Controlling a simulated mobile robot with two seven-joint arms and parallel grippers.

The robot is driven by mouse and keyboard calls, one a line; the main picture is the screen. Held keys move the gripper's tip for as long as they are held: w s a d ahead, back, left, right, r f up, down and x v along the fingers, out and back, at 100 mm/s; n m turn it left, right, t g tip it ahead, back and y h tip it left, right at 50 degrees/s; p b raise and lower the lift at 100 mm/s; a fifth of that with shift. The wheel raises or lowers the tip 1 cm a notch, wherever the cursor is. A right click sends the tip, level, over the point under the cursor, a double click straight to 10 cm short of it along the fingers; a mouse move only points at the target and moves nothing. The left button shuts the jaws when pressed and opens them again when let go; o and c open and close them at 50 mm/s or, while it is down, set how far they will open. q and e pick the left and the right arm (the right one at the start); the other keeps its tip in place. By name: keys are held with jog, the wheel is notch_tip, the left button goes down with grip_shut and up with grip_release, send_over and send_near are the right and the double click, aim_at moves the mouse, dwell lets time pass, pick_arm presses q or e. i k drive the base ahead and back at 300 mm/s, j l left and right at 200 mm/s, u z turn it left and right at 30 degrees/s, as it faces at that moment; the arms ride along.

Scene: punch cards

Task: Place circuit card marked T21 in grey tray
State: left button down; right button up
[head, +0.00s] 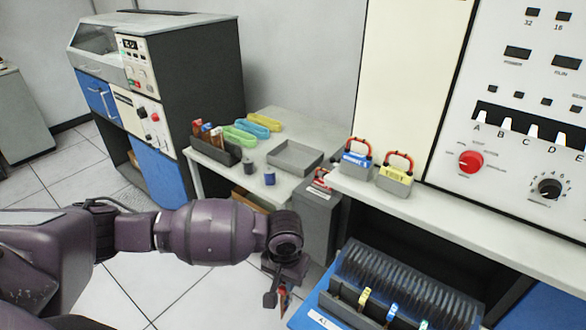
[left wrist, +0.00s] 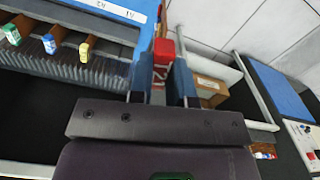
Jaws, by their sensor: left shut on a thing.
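My left gripper (head: 283,285) is shut on a red-topped circuit card (head: 283,297), held above the floor left of the blue card rack. The grey tray (head: 295,168) lies on the light table beyond the gripper and looks empty. My right gripper is not in view.
The blue card rack (head: 335,316) stands at the lower right. Two red-handled boxes sit on the counter (head: 450,210).

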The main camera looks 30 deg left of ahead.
aim_at(295, 157)
jog(key=k+l+z, duration=0.1)
jog(key=k+z, duration=0.4)
jog(key=z, duration=1.15)
jog(key=k+j+z, duration=0.2)
jog(key=j+z, duration=0.15)
jog(key=j, duration=0.25)
jog(key=k+j, duration=0.2)
jog(key=j, duration=0.25)
jog(key=k+j, duration=0.15)
jog(key=j, duration=0.25)
jog(key=k+j, duration=0.2)
jog(key=j, duration=0.25)
jog(key=k+j, duration=0.2)
jog(key=j, duration=0.25)
jog(key=k+j, duration=0.15)
jog(key=j, duration=0.3)
jog(key=k+j, duration=0.2)
jog(key=j, duration=0.2)
jog(key=k+j, duration=0.2)
jog(key=j, duration=0.25)
jog(key=k+j, duration=0.15)
jog(key=j, duration=0.3)
